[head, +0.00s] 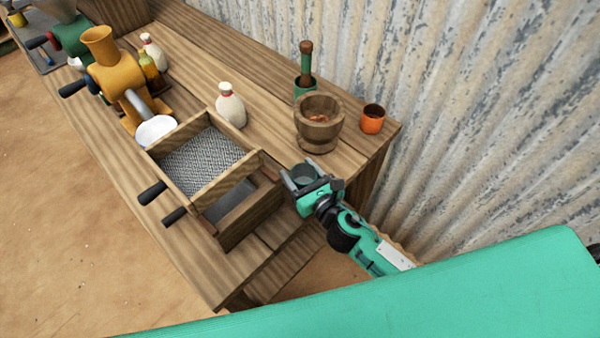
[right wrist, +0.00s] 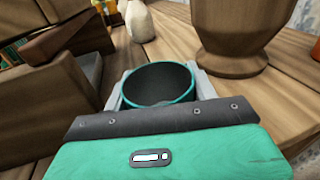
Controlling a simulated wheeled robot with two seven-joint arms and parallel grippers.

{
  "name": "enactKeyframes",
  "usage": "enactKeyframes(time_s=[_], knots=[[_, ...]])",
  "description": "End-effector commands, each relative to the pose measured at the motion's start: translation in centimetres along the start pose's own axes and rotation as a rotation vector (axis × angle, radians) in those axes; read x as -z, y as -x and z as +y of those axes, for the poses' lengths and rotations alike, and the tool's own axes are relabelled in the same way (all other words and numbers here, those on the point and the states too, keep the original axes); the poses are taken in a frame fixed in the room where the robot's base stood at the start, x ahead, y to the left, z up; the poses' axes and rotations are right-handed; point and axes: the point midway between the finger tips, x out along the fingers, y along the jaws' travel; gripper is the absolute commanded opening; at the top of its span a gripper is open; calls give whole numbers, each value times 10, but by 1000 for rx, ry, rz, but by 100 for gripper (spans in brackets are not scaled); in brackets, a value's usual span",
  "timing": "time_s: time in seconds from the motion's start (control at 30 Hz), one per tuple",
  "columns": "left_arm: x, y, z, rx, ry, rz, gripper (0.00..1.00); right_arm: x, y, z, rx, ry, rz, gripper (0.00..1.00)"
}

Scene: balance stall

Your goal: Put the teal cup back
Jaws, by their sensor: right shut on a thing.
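The teal cup (right wrist: 158,84) shows in the right wrist view with a teal rim and a dark, empty-looking inside. It stands upright between the two fingers of my right gripper (head: 302,175), which is shut on it. In the head view the cup (head: 303,177) is partly hidden by the fingers. My right gripper is at the table's right edge, in front of the wooden mortar and right of the sieve box. Whether the cup touches the table I cannot tell. My left gripper is not in view.
A sieve box (head: 200,185), a white bottle (head: 230,105) and a yellow grinder (head: 115,75) are on the left. Bare wood (head: 270,125) lies between bottle and mortar.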

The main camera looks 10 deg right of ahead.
Motion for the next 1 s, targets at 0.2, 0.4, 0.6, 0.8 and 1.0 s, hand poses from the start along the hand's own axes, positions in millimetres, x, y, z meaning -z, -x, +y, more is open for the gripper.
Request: enactKeyframes(time_s=[0.2,0.4,0.6,0.8,1.0], knots=[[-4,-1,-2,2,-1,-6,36,0,0,0,0,0,-1,33],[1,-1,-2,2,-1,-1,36,2,0,0,0,0,0,77],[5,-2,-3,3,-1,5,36,2,0,0,1,0,0,79],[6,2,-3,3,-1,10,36,-4,0,0,1,0,-1,79],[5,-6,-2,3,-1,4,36,1,29,0,0,0,2,79]])
